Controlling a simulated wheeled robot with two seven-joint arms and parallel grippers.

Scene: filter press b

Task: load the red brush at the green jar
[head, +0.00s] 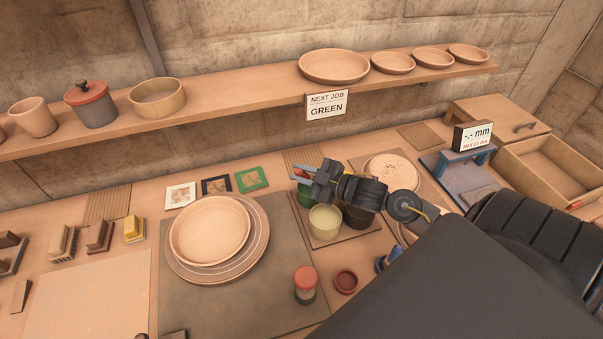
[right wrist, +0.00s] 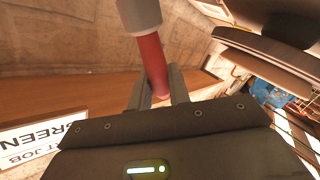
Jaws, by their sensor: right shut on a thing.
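My right gripper (head: 303,173) is shut on the red brush (head: 302,173), just above the back of the jar group. In the right wrist view, the brush's red handle (right wrist: 152,62) sits between my fingers (right wrist: 156,90), with a pale collar beyond it. The green jar (head: 305,198) stands below the gripper and is partly hidden by it and the pale jar. The brush tip and its depth relative to the jar are hidden. My left gripper is not in view.
A pale olive jar (head: 325,221) and a dark jar (head: 358,217) stand close by. A red-topped jar (head: 305,285) and small red dish (head: 346,281) stand in front. A sign (head: 327,105) reading GREEN hangs on the shelf.

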